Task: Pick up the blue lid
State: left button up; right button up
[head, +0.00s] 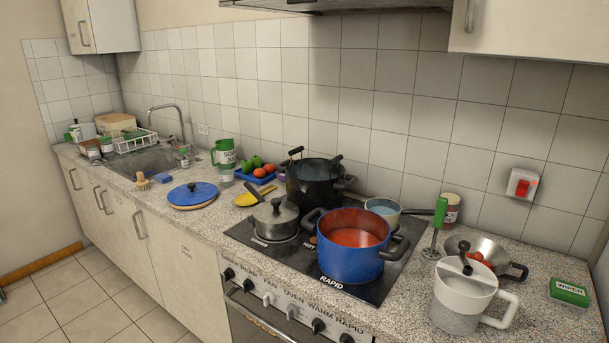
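A blue pot (350,257) with red contents stands open on the front of the hob. Neither of my grippers shows in the head view.
Left of the lid are the sink (150,162) and a brush (142,181). Right of it are a yellow utensil (250,198), a grey lidded pan (276,217) and a black pot (315,184). A green-lidded jug (224,154) stands behind. The counter before the lid is clear.

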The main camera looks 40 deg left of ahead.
aim_at(195, 192)
jog(key=u, duration=1.8)
